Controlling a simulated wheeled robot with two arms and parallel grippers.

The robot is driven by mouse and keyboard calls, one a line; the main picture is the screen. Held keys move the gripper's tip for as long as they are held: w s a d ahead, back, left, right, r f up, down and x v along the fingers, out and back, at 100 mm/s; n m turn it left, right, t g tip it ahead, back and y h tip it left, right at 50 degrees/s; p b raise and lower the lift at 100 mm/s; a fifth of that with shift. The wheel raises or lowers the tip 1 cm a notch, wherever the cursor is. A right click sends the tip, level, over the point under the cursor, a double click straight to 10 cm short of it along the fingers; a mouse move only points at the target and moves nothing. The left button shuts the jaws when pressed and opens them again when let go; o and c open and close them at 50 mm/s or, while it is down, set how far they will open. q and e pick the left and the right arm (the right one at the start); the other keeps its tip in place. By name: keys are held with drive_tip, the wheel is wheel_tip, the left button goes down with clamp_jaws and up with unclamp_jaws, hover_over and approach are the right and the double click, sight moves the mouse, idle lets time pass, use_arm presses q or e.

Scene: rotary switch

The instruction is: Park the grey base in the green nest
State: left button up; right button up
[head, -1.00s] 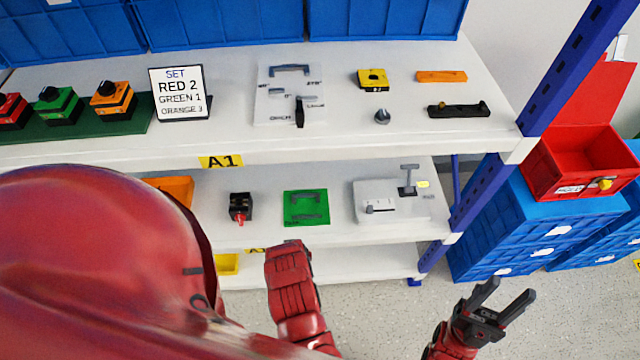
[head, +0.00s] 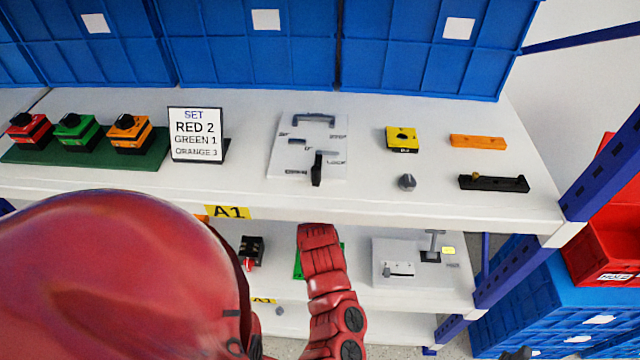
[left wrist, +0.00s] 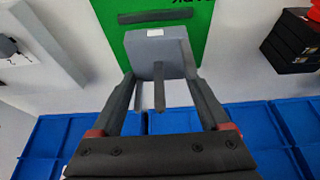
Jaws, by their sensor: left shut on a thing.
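The grey base (left wrist: 160,48) is a grey block with a post (left wrist: 159,88) pointing towards the camera. My left gripper (left wrist: 160,72) is shut on it, one finger at each side. The base overlaps the edge of the green nest (left wrist: 215,12), a green plate with a dark bar (left wrist: 158,15); I cannot tell whether they touch. In the head view only slivers of the nest (head: 298,266) show behind my left forearm, and the left gripper and base are hidden.
On the lower shelf, a black switch with a red part (head: 250,252) stands left of the nest and a grey lever panel (head: 385,250) right of it. The upper shelf's front edge (head: 380,214) runs above. Red and blue bins (head: 545,305) stand at right.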

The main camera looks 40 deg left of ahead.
use_arm(q)
drive_tip(key=shift+w+a+f, duration=0.1)
drive_tip(key=shift+w+a, duration=0.25)
drive_tip(key=shift+w, duration=0.15)
drive_tip(key=shift+f, duration=1.75)
drive_tip(key=shift+f, duration=0.1)
drive_tip(key=o, duration=1.3)
